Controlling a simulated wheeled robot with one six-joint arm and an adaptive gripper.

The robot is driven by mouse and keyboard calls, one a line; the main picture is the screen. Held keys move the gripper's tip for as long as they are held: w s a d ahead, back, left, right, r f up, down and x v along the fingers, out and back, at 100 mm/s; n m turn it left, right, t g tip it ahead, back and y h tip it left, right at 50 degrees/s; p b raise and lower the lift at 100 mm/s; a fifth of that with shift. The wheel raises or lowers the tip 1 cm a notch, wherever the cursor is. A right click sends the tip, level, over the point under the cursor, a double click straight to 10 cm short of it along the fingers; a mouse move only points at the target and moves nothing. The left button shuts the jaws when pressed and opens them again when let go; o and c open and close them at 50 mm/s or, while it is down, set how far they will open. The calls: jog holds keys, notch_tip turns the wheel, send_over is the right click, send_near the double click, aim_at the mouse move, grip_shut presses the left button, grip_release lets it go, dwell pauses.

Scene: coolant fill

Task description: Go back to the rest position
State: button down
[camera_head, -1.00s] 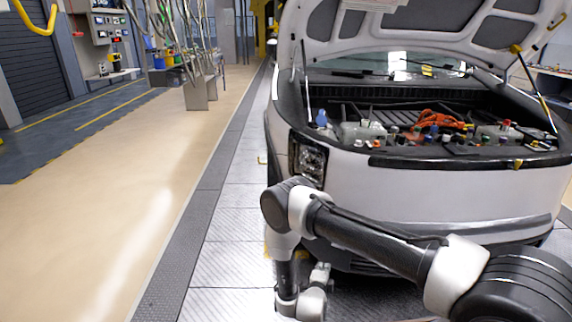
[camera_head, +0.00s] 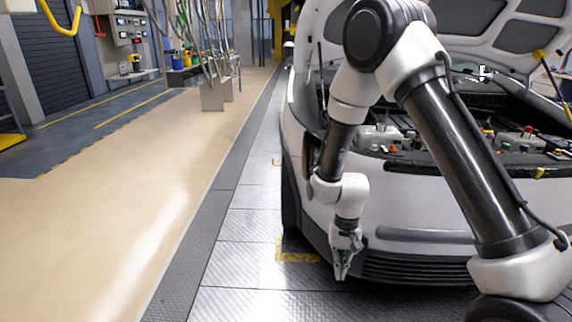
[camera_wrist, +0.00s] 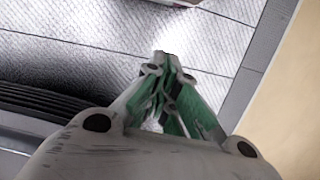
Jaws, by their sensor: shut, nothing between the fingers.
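My gripper (camera_head: 342,272) hangs below my raised arm in the head view, in front of the white car's (camera_head: 440,205) bumper, with its fingertips pointing down. In the wrist view my gripper (camera_wrist: 165,62) shows its green-sided fingers together and empty, above the floor plates (camera_wrist: 215,50). The car's hood (camera_head: 495,25) is up, and its engine bay is open. My arm hides part of the bay and the headlight.
Metal floor plates (camera_head: 240,265) with yellow corner marks (camera_head: 290,257) lie in front of the car. A beige floor lane (camera_head: 130,200) on the left is clear. Hanging cables (camera_head: 210,50) and a wall panel (camera_head: 130,30) stand farther back.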

jog(key=s+d+r+t, duration=0.2)
jog(key=s+d+r, duration=0.3)
jog(key=r, duration=0.7)
jog(key=s+d+r+t, duration=0.2)
jog(key=s+d+r, duration=0.3)
jog(key=d+r, duration=0.4)
jog(key=s+d+r+n+t, duration=0.1)
jog(key=s+d+r, duration=0.5)
jog(key=r, duration=1)
jog(key=shift+d+r+t, duration=0.15)
jog(key=shift+d+t, duration=0.4)
jog(key=shift+t, duration=0.35)
jog(key=shift+s, duration=0.1)
